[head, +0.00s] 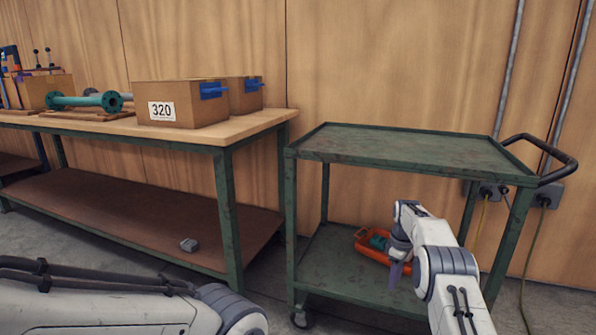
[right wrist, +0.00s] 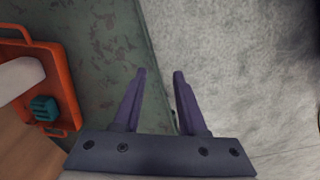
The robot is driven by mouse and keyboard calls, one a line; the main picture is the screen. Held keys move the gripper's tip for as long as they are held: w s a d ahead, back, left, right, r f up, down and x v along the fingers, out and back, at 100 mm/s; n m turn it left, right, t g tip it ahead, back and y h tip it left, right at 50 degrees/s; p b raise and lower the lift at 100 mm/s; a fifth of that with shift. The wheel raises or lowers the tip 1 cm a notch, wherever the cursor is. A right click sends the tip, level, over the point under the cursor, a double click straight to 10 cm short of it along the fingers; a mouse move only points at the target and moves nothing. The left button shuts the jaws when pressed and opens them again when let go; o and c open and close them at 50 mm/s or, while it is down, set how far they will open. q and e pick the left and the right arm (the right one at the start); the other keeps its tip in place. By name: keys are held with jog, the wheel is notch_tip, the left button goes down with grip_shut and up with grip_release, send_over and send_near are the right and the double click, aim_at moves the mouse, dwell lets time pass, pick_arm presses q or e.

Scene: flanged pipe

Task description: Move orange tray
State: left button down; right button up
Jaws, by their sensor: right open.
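The orange tray (head: 366,247) lies on the lower shelf of the green cart, partly hidden behind my right arm. It holds a teal part (head: 378,242). In the right wrist view the tray (right wrist: 66,88) is at the left edge, with a teal piece (right wrist: 44,108) and a pale object (right wrist: 20,78) at it. My right gripper (head: 396,275) is open and empty, in front of the tray in the head view. In the right wrist view its fingers (right wrist: 158,75) point past the shelf's edge, apart from the tray. My left arm shows at the lower left, but its gripper is out of view.
The green cart (head: 410,152) has a bare top shelf above the tray and corner posts around it. A workbench (head: 222,135) at the left carries cardboard boxes (head: 180,104) and a teal flanged pipe (head: 85,101).

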jog(key=s+a+r+m+p, duration=0.1)
jog(key=s+a+r+p, duration=0.1)
jog(key=s+a+r, duration=0.7)
jog(key=s+a+r+p, duration=0.2)
jog(key=s+a+r, duration=0.4)
jog(key=a+r, duration=0.6)
jog(key=s+a+r+p, duration=0.1)
jog(key=s+a, duration=0.2)
jog(key=s, duration=0.4)
jog(key=s+a+r+p, duration=0.15)
jog(key=s+a, duration=0.25)
jog(key=s, duration=0.4)
jog(key=s+d+m+y+p, duration=0.1)
jog(key=s+d+p, duration=0.15)
jog(key=s, duration=1.35)
notch_tip(320, 180, up, 37)
jog(key=d+p, duration=0.1)
jog(key=p, duration=3.6)
jog(key=shift+s, duration=0.4)
jog(key=shift+a, duration=0.15)
